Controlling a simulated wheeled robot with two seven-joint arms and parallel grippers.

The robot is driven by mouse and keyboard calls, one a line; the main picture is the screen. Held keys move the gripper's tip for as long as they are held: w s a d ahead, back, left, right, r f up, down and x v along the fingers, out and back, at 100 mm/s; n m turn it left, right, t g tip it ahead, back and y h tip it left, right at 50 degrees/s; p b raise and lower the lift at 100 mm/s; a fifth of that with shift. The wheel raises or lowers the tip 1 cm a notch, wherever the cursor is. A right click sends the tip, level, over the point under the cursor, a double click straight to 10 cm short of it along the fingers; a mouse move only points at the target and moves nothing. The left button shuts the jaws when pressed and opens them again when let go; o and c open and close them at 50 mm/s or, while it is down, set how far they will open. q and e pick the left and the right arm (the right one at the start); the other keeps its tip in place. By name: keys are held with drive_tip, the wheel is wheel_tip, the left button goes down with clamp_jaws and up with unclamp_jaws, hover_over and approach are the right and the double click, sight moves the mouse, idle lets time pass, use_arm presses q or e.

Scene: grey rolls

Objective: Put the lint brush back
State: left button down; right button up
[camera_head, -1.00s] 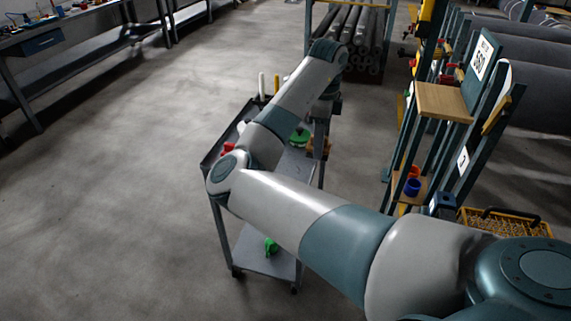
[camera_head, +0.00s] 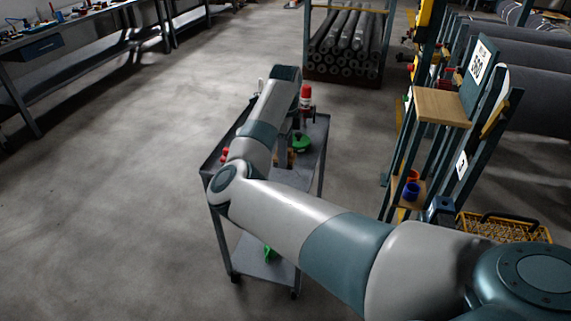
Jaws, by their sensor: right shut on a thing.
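My right gripper (camera_head: 287,147) is low over the grey cart (camera_head: 318,138), partly hidden behind my right forearm. It is shut on a small brown thing (camera_head: 284,158), which I take to be the lint brush. Only a little of this brush shows, and I cannot tell whether it touches the cart top. My left gripper is not in view.
On the cart stand a red bottle (camera_head: 306,95), a green thing (camera_head: 301,142) and small red items (camera_head: 225,154). A green item (camera_head: 268,252) lies on its lower shelf. A rack with a wooden shelf (camera_head: 441,106) stands right. Floor left is clear.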

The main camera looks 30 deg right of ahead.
drive_tip(key=shift+f, duration=0.25)
wheel_tip(320, 180, down, 3)
drive_tip(key=shift+r, duration=0.1)
drive_tip(key=shift+f, duration=0.3)
use_arm(q)
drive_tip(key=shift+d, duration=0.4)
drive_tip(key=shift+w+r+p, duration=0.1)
drive_tip(key=shift+p, duration=0.2)
use_arm(e)
drive_tip(key=shift+f, duration=0.15)
drive_tip(key=o, duration=1)
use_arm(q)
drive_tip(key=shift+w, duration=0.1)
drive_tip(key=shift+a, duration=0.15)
